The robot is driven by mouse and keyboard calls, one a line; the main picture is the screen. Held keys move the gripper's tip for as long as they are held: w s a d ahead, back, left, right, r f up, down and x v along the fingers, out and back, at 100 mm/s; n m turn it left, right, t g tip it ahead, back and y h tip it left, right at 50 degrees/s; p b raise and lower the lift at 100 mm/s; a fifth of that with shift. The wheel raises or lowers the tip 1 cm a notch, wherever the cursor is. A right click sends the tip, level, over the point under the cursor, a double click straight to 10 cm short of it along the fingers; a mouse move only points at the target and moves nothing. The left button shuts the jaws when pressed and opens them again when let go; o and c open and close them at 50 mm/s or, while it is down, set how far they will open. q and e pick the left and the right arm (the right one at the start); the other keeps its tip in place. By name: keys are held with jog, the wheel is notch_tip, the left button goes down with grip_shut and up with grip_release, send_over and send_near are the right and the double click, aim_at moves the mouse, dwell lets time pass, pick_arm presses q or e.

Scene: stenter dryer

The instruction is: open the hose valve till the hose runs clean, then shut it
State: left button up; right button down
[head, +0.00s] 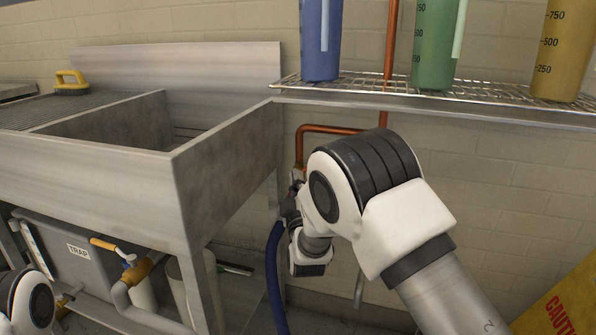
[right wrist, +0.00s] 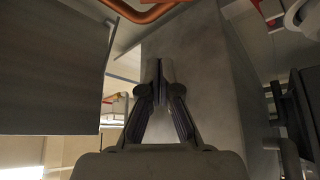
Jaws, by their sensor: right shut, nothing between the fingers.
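A copper pipe (head: 330,129) bends down beside the sink to a small grey fitting (head: 297,178), where the hose valve appears to be. My right wrist covers much of it, so the valve handle and its position cannot be made out. A blue hose (head: 274,275) hangs below; its outlet and any water are not visible. My right gripper (right wrist: 160,78) is shut and empty, its fingertips together in front of a grey upright surface in the right wrist view. In the head view it is mostly hidden near the fitting. My left gripper is not in view; only its arm shows at lower left.
The steel sink (head: 230,165) stands left of my right arm. A wire shelf (head: 450,96) with blue, green and yellow measuring jugs juts out above. A tank marked TRAP (head: 75,262) and an orange-handled valve (head: 104,244) are lower left. A yellow caution sign (head: 565,305) stands lower right.

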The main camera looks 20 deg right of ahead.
jog(key=w+d+b, duration=0.4)
jog(key=w, duration=0.2)
jog(key=shift+w, duration=0.4)
jog(key=shift+r, duration=0.1)
jog(key=shift+d, duration=0.15)
